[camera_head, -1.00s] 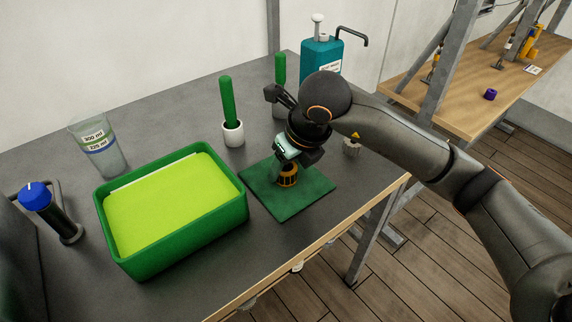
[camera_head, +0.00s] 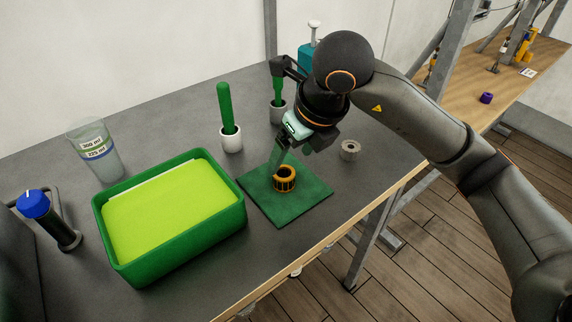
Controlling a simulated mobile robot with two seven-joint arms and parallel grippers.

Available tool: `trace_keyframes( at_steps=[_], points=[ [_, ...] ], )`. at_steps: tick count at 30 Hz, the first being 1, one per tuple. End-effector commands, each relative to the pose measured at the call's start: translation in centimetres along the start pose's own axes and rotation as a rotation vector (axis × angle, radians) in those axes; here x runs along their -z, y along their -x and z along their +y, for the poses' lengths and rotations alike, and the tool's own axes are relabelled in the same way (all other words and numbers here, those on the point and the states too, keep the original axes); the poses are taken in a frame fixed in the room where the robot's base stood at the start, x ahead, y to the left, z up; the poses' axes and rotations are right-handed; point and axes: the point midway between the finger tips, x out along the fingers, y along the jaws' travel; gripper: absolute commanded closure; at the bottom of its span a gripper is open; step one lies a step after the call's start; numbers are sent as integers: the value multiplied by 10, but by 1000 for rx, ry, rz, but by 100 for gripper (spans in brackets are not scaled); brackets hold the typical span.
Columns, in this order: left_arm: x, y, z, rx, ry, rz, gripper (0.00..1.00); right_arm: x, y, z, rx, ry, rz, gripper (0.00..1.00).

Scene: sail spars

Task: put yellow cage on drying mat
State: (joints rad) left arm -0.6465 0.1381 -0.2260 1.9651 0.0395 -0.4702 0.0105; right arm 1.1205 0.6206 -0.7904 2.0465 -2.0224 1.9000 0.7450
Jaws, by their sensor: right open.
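My right gripper (camera_head: 298,157) is above and behind the cage, pointing down over the back of the mat. It is open and apart from the cage, with nothing seen between its fingers. Its fingertips are dark and hard to make out. My left gripper is not in view.
A green tray (camera_head: 236,221) with bright yellow-green liquid or sheet stands left of the mat. A grey ring (camera_head: 350,150) is right of my gripper.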

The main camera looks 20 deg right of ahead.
Motion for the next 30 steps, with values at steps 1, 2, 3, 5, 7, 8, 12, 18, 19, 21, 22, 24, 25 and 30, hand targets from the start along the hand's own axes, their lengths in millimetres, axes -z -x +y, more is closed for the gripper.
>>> trace_keyframes(
  at_steps=[1, 2, 3, 5, 7, 8, 12, 18, 19, 21, 22, 24, 25, 30],
  points=[
    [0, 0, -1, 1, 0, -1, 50, -1, 12, 0, 2, 0, -6, 17],
    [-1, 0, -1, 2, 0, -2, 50, -1, 17, 0, 1, 0, -4, 17],
    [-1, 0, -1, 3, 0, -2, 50, -1, 24, 0, 2, 1, -4, 17],
    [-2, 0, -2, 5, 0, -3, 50, -1, 33, 0, 2, 0, -3, 17],
    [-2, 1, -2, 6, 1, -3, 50, -1, 41, 0, 1, -1, -3, 17],
    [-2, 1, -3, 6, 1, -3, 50, 0, 44, 0, 1, -1, -2, 17],
    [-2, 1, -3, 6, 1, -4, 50, 0, 50, 0, 1, 0, 1, 17],
    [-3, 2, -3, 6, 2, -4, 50, 0, 50, 0, 0, -1, 1, 17],
    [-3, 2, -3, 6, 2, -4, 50, 0, 50, 0, 0, -1, 1, 17],
    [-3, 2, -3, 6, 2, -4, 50, 0, 50, 0, 0, -1, 1, 17],
    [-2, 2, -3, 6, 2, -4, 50, 0, 50, 0, 0, -1, 1, 17],
    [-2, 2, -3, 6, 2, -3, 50, 0, 50, 0, 0, -1, 1, 17],
    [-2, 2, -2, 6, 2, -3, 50, 0, 50, 0, 0, -1, 1, 17],
    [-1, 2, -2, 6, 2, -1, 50, 0, 50, 0, 0, -1, 1, 17]
  ],
)
